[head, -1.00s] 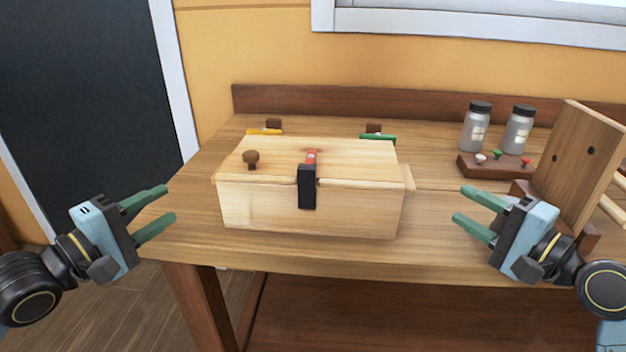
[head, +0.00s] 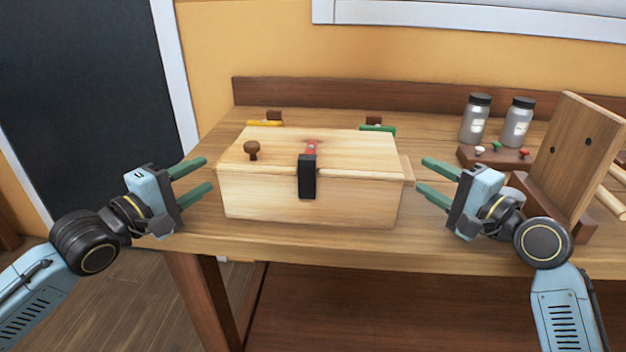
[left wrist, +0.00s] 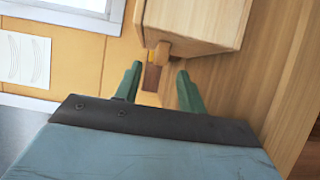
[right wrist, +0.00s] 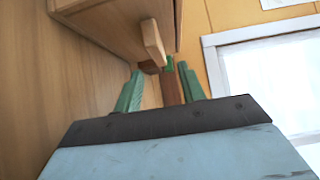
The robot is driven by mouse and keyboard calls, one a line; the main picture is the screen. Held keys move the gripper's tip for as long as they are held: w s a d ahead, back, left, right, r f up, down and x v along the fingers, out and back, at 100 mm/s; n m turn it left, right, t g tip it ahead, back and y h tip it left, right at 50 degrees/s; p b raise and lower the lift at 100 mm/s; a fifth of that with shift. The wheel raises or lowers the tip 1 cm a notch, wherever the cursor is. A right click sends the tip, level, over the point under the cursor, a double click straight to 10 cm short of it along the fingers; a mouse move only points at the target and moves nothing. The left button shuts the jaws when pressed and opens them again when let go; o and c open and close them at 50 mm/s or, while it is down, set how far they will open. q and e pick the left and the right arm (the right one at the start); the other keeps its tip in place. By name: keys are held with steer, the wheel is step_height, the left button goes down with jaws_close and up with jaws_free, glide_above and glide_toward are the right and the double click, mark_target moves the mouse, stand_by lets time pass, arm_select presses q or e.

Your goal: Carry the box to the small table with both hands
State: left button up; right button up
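The light wooden box (head: 260,201) sits on the workbench with its lid closed. It has a dark latch with a red piece at the front and a brown knob on the lid. My left gripper (head: 201,179) is open, just left of the box's left end. In the left wrist view the box (left wrist: 205,20) shows ahead, with a small wooden handle (left wrist: 160,50) in line with the gap between the fingers. My right gripper (head: 420,178) is open, just right of the box's right end. In the right wrist view a handle (right wrist: 153,42) sticks out ahead of the fingers. No small table is identifiable.
Two jars (head: 476,119) stand at the back right beside a dark block with coloured knobs (head: 494,157). An upright wooden board (head: 575,155) stands near my right arm. Yellow (head: 265,123) and green (head: 378,128) pieces lie behind the box. A dark door is at the left.

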mark_target(218, 162)
arm_select(q)
steer(key=shift+x, duration=2.8)
arm_select(e)
steer(key=shift+x, duration=2.8)
steer(key=shift+s, duration=0.1)
arm_select(q)
jaws_close()
arm_select(e)
jaws_close()
arm_select(q)
steer(key=shift+r, duration=0.1)
